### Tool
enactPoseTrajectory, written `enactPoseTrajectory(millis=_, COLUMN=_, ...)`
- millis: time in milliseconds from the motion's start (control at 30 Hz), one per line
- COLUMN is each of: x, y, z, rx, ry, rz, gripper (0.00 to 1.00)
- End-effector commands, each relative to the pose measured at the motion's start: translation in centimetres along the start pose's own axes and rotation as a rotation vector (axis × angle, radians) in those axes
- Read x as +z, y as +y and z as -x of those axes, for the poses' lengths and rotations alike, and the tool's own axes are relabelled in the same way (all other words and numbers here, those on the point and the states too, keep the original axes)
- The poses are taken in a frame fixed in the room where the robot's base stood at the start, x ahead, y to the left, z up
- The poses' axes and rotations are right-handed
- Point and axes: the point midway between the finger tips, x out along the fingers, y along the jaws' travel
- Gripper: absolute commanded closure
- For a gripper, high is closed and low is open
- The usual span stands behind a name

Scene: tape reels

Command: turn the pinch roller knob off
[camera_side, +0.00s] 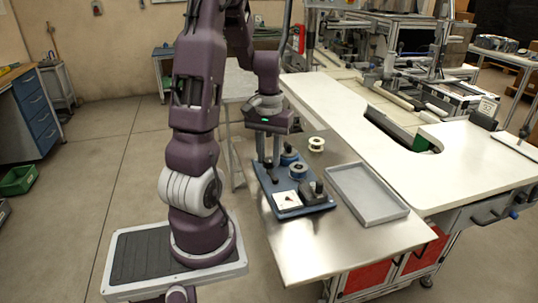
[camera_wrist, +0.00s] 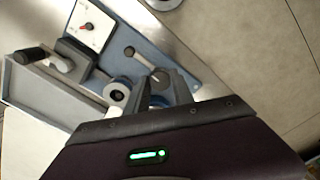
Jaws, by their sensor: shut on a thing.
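A blue device base (camera_side: 262,181) lies on the metal table. A white panel (camera_side: 281,203) with a small red-marked knob sits at its front; in the wrist view the red-marked knob (camera_wrist: 86,27) is at the upper left, apart from my gripper. A light lever (camera_wrist: 141,59) with a dark round end runs toward my fingers. My gripper (camera_side: 268,163) points down over the base's back left part. In the wrist view my gripper (camera_wrist: 161,84) is shut on a grey round part at the lever's inner end. The fingers partly hide this part. I cannot tell which part is the pinch roller knob.
A grey reel hub (camera_wrist: 117,93) stands close left of my fingers. A pale reel (camera_side: 316,144) lies behind the base. An empty grey tray (camera_side: 398,211) is to the right. A dark-handled block (camera_side: 313,193) stands at the base's front right. The table front is clear.

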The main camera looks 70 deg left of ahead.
Motion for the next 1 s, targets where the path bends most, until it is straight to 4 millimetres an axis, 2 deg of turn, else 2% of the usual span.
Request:
enactPoseTrajectory(millis=300, x=-0.06, y=0.01, z=0.09, rx=0.000, ry=0.002, rz=-0.107, gripper=1.00)
enactPoseTrajectory(millis=833, x=-0.07, y=0.01, z=0.08, rx=0.000, ry=0.003, rz=-0.129, gripper=1.00)
enactPoseTrajectory(millis=867, x=-0.07, y=0.01, z=0.08, rx=0.000, ry=0.003, rz=-0.129, gripper=0.69)
enactPoseTrajectory(millis=967, x=-0.06, y=0.01, z=0.07, rx=0.000, ry=0.003, rz=-0.129, gripper=0.50)
enactPoseTrajectory(millis=1000, x=-0.06, y=0.01, z=0.06, rx=0.000, ry=0.002, rz=-0.129, gripper=0.49)
